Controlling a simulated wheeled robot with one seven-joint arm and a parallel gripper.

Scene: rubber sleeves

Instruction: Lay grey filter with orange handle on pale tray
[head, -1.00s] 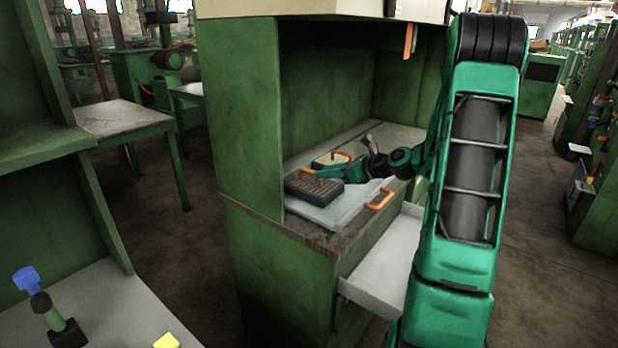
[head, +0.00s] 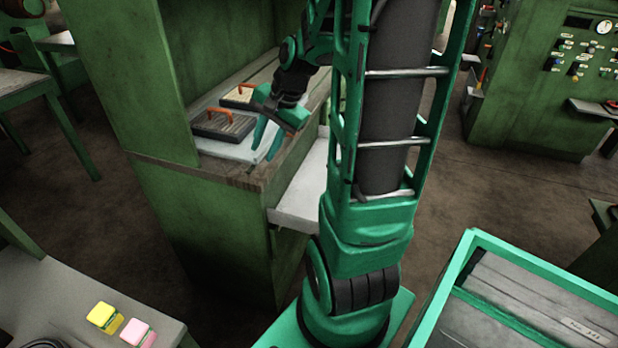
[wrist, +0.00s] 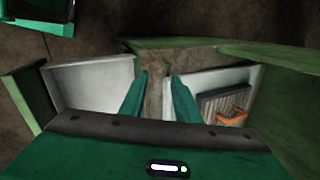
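The grey filter (head: 222,127) is a dark ribbed slab with an orange handle (head: 218,114). It lies flat on the pale tray (head: 243,151), toward the tray's left side, on the counter of the green cabinet. In the wrist view the filter (wrist: 222,101) rests on the tray (wrist: 200,80), right of my fingers. My gripper (head: 264,152) is to the right of the filter, over the counter's front part and apart from the handle. Its two fingers (wrist: 159,76) stand apart with nothing between them, so it is open and empty.
A cream filter with an orange handle (head: 240,100) lies behind the grey one. An open white drawer (head: 303,190) sticks out below the counter; it also shows in the wrist view (wrist: 95,88). The cabinet's green side wall (head: 120,70) stands left. A teal-rimmed crate (head: 445,290) is at lower right.

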